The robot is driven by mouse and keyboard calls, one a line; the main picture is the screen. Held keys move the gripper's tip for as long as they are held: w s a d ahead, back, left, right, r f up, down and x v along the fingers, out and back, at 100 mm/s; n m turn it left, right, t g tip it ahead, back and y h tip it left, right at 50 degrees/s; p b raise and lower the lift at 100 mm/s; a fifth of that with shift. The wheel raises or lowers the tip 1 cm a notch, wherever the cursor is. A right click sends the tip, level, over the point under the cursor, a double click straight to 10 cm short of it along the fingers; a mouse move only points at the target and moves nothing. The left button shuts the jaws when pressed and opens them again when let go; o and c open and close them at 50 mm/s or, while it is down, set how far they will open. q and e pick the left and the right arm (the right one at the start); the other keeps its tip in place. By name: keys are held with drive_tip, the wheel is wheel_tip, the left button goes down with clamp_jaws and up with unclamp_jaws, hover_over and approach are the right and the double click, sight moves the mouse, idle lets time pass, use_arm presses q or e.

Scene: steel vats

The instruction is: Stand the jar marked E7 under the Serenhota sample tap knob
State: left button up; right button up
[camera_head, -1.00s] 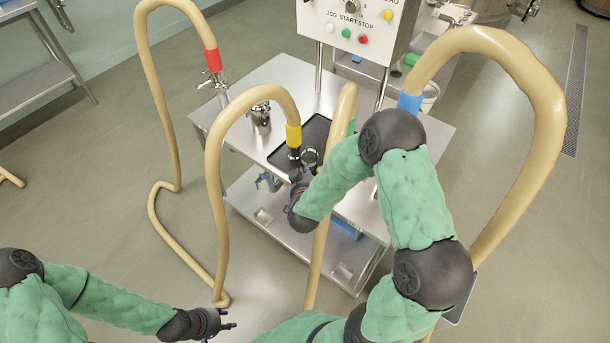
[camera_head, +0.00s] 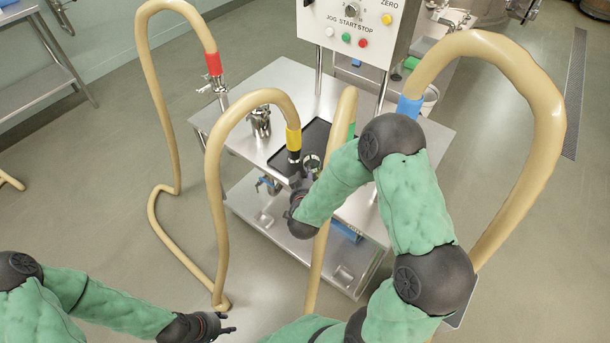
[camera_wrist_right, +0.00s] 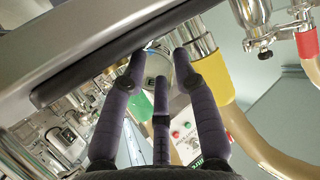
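A small clear round jar (camera_head: 311,161) is at the front edge of the black tray on the steel cart, by the yellow-collared hose end (camera_head: 293,140). My left gripper (camera_head: 226,325) is open and empty, low over the floor.
The black tray (camera_head: 275,155) lies on the steel cart (camera_head: 235,115). Hoses with red (camera_head: 213,64), yellow, green and blue (camera_head: 409,106) collars surround the workspace. A control panel (camera_head: 350,30) stands behind. A metal fitting (camera_head: 260,121) stands left of the tray.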

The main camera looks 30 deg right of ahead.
drive_tip(key=p+v, duration=0.3)
drive_tip(key=v, duration=0.8)
drive_tip(key=shift+s, duration=0.15)
